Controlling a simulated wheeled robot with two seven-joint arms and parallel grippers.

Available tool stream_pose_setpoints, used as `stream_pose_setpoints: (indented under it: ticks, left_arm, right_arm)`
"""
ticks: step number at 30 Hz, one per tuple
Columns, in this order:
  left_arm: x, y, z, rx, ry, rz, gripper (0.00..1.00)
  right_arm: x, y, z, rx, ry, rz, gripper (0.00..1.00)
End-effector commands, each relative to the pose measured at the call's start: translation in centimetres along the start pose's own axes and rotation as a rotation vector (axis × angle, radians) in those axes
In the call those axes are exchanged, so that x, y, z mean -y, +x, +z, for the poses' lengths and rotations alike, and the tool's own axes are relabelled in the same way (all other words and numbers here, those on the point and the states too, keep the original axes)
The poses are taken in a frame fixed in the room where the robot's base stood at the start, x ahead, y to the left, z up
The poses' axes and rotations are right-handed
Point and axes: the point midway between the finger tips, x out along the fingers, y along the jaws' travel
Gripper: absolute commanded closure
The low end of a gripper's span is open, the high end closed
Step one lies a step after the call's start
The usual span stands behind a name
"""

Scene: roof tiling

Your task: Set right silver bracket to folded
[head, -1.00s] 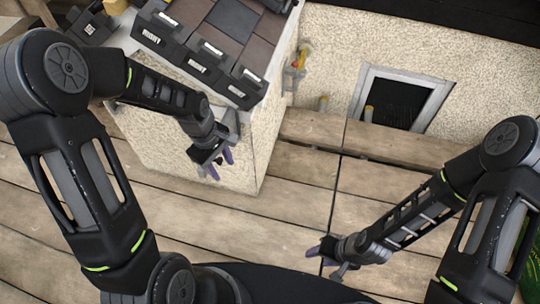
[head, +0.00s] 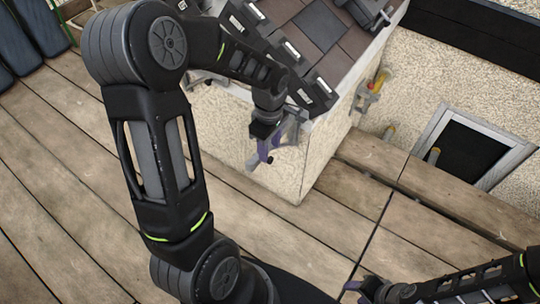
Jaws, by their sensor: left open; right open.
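A silver bracket (head: 292,130) shows at the eave corner of the small tiled house, in the head view, partly hidden behind my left arm. Whether it is folded or extended I cannot tell. My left gripper (head: 262,154), with purple fingertips, hangs open just left of the bracket, in front of the speckled wall. I cannot tell if it touches the bracket. My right gripper (head: 356,289) is open and empty at the bottom edge, above the planks and well away from the house.
Dark roof tiles (head: 319,26) cover the house above the bracket. The speckled wall (head: 312,165) drops to the wooden plank floor (head: 75,185). A dark framed opening (head: 470,150) and a yellow-ended fitting (head: 381,80) are to the right.

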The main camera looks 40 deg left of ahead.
Motion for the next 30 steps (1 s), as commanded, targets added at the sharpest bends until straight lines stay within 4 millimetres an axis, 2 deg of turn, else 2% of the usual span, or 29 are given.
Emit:
stream_pose_setpoints:
  ticks: [3,7,12,19,30]
  left_arm:
    - [0.1,2.2,0.0,0.001,0.001,-0.004,0.56]
    - [0.1,3.8,0.0,0.001,0.002,-0.003,0.56]
    - [0.0,4.6,0.0,0.000,0.001,0.000,0.56]
    - [0.0,4.5,0.0,0.000,0.001,0.000,0.56]
    - [0.0,4.5,0.0,0.000,0.001,0.001,0.87]
  right_arm:
    - [-0.1,0.2,0.0,0.000,0.000,0.000,0.56]
    - [-0.1,0.4,0.0,0.000,0.000,0.000,0.56]
    - [-0.2,0.4,0.0,0.000,0.000,0.000,0.56]
    - [-0.2,0.4,0.0,0.000,0.000,0.000,0.56]
    - [-0.2,0.4,0.0,0.000,0.000,0.000,0.56]
